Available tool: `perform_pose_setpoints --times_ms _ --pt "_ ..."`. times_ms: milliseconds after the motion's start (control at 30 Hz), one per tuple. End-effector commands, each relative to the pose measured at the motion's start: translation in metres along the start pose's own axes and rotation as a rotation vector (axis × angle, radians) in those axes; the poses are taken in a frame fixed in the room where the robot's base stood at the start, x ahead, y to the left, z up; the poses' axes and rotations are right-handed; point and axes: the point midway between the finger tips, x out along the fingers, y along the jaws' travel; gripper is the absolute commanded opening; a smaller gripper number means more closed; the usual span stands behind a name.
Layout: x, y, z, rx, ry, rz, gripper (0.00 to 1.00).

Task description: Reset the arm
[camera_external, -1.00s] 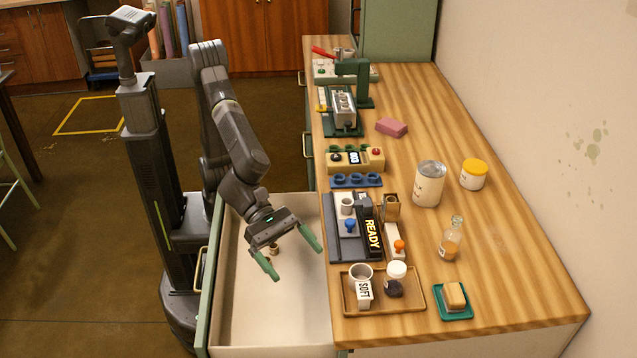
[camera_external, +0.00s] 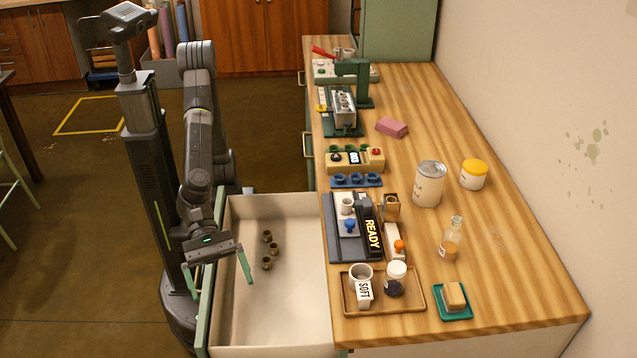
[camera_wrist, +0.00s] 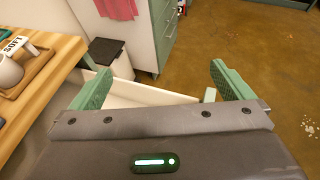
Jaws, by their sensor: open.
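My gripper (camera_external: 217,273) is open and empty, with its green fingers spread wide. It is at the left edge of the open drawer (camera_external: 290,322), near the drawer's green front. In the wrist view my gripper (camera_wrist: 160,88) shows both fingers apart with nothing between them, and part of the pale drawer shows beyond. My arm is bent downward beside my column.
Several small brown cups (camera_external: 268,250) are in the drawer. The wooden counter (camera_external: 510,285) to the right holds a tray (camera_external: 398,309) with a mug and a jar, a READY device (camera_external: 373,233) and a bottle (camera_external: 451,238). Open floor lies left.

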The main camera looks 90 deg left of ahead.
Motion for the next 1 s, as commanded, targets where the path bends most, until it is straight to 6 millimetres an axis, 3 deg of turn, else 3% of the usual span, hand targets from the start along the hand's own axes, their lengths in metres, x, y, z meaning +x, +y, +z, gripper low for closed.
perform_pose_setpoints --times_ms 467,667,1000 --pt "0.001 0.003 0.0 -0.002 0.0 0.005 1.0" --pt "0.005 0.029 0.006 -0.022 -0.001 0.051 1.0" --pt "0.01 0.096 0.021 -0.069 -0.002 0.164 1.0"
